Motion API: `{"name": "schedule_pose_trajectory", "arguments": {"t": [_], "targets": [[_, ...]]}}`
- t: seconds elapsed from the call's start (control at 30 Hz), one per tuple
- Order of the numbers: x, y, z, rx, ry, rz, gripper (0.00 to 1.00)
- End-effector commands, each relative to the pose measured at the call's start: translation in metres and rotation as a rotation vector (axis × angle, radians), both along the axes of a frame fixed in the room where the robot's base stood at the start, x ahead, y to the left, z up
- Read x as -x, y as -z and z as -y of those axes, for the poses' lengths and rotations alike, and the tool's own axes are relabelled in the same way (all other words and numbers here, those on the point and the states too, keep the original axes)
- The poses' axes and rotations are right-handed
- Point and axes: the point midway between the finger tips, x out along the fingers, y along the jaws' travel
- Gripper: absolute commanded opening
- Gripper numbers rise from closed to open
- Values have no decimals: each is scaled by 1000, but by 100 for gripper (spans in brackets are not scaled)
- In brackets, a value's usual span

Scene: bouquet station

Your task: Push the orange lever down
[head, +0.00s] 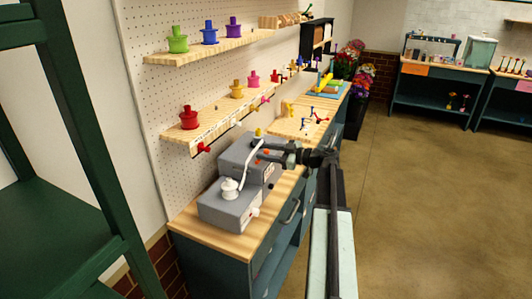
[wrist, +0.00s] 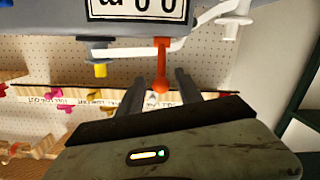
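The orange lever (wrist: 161,62) hangs from a grey machine (wrist: 60,15) in the wrist view, which looks upside down. Its round end lies between the two fingers of my gripper (wrist: 158,78). The fingers are apart, with a gap on both sides of the lever; I cannot tell whether either touches it. In the head view my gripper (head: 263,151) reaches from the right to the front of the grey machine (head: 232,158) on the wooden bench. Only small orange bits of the lever show there, partly hidden by the fingers.
A white crank (head: 229,187) stands on the lower grey box (head: 222,210). A pegboard (head: 150,70) with shelves of coloured spools rises behind the bench. A green rack (head: 90,150) stands at the left. The floor (head: 420,200) to the right is clear.

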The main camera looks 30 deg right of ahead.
Motion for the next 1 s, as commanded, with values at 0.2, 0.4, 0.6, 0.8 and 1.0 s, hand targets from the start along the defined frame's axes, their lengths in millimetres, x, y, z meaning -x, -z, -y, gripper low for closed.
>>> {"name": "schedule_pose_trajectory", "arguments": {"t": [0.2, 0.4, 0.6, 0.8, 1.0], "targets": [[3, 0, 1, 1, -2, -1, 42], [31, -5, 19, 0, 1, -1, 42], [59, -8, 37, 1, 1, 0, 42], [65, -8, 40, 1, -2, 0, 42], [65, -8, 40, 1, -2, 0, 42]]}}
